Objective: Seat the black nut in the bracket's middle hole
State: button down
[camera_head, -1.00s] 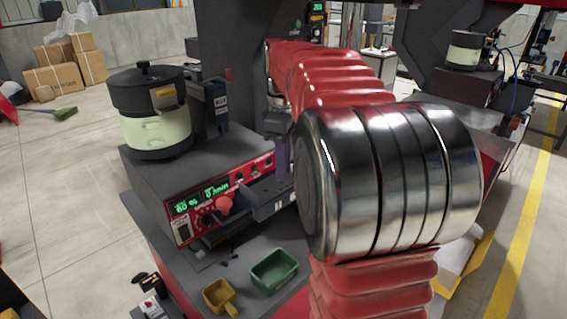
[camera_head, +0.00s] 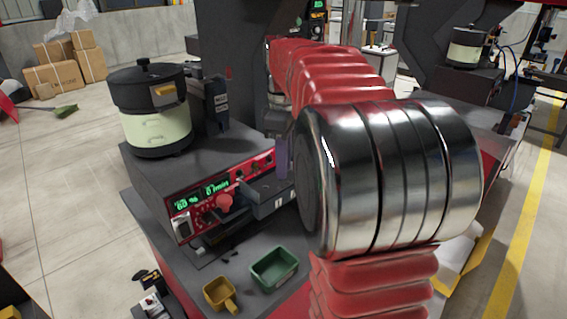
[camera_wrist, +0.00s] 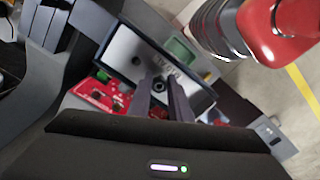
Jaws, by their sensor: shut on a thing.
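The black nut (camera_wrist: 158,86) shows in the wrist view as a small dark ring between my gripper's fingertips. My gripper (camera_wrist: 160,80) is shut on it, over a pale metal plate that looks like the bracket (camera_wrist: 126,48). Small dark holes or marks show on the plate just beyond the fingertips. The fingers hide part of the plate, so I cannot tell which hole is the middle one or whether the nut touches it. In the head view my arm hides the nut and the bracket.
A feeder control box with a red panel (camera_head: 190,223) carries a lidded bowl (camera_head: 157,135). A green bin (camera_head: 260,277) and a yellow scoop (camera_head: 221,294) stand on the bench in front. A dark frame surrounds the plate in the wrist view.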

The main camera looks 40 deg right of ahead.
jog(key=shift+f, duration=0.7)
dwell(0.3)
jog(key=c, duration=1.5)
grip_release()
jog(key=shift+c, duration=0.2)
notch_tip(320, 180, up, 14)
jog(key=shift+f, duration=0.15)
